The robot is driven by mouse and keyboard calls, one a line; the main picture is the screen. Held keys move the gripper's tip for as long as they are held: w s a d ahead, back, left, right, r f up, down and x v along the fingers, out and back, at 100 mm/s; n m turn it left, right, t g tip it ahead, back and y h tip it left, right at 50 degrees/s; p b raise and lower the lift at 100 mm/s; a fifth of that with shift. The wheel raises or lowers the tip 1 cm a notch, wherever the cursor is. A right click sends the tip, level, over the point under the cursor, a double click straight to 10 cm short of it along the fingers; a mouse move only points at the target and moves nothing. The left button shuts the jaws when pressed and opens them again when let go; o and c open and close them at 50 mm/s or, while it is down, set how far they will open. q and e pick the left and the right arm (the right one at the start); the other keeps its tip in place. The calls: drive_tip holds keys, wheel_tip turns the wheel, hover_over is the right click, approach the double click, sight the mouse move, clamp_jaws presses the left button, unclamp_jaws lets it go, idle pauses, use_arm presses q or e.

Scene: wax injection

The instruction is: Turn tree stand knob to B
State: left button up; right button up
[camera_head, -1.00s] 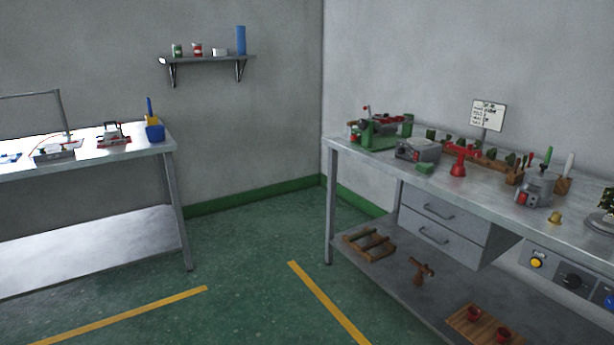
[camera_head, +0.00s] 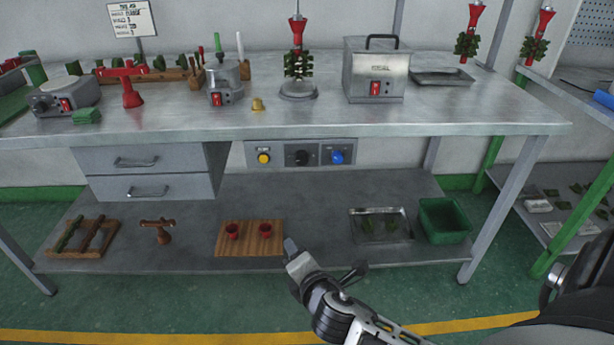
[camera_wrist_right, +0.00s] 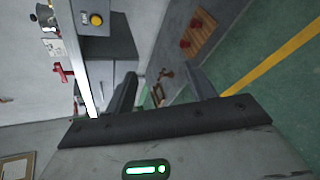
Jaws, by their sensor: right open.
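The tree stand (camera_head: 297,92) has a round grey base and a rod carrying a green wax tree (camera_head: 298,65) under a red funnel-shaped top (camera_head: 298,32). It stands on the metal workbench (camera_head: 400,119). On a panel under the bench edge are a yellow button (camera_head: 264,158), a black knob (camera_head: 301,158) and a blue knob (camera_head: 337,157). Knob lettering is too small to read. My right gripper (camera_head: 322,260) is open and empty, below and in front of the panel. The yellow button shows in the right wrist view (camera_wrist_right: 96,19). My left gripper is out of view.
A steel box cleaner (camera_head: 376,75) and a grey wax pot (camera_head: 224,90) flank the stand. The lower shelf holds a wooden board (camera_head: 250,251) with red cups and a green bin (camera_head: 445,220). Drawers (camera_head: 143,173) hang left of the panel. Green floor is clear in front.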

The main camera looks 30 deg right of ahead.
sight(302, 161)
drive_tip(key=w+d+r+n+t+h+b, duration=0.1)
drive_tip(key=w+d+r+n, duration=0.1)
drive_tip(key=w+d, duration=0.2)
drive_tip(key=w+d+r+n+t+h+b, duration=0.1)
drive_tip(key=w+d+r+n+h+b, duration=0.1)
drive_tip(key=w+d, duration=0.3)
drive_tip(key=w+d+r+n+t+h+b, duration=0.1)
drive_tip(key=w+d+n, duration=0.3)
drive_tip(key=w, duration=0.5)
drive_tip(key=shift+w+d+r+h+b, duration=0.15)
drive_tip(key=shift+w+r+h+b, duration=0.25)
drive_tip(key=shift+r+h, duration=0.1)
drive_tip(key=shift+w+d, duration=0.35)
drive_tip(key=shift+w, duration=0.4)
drive_tip(key=c, duration=1)
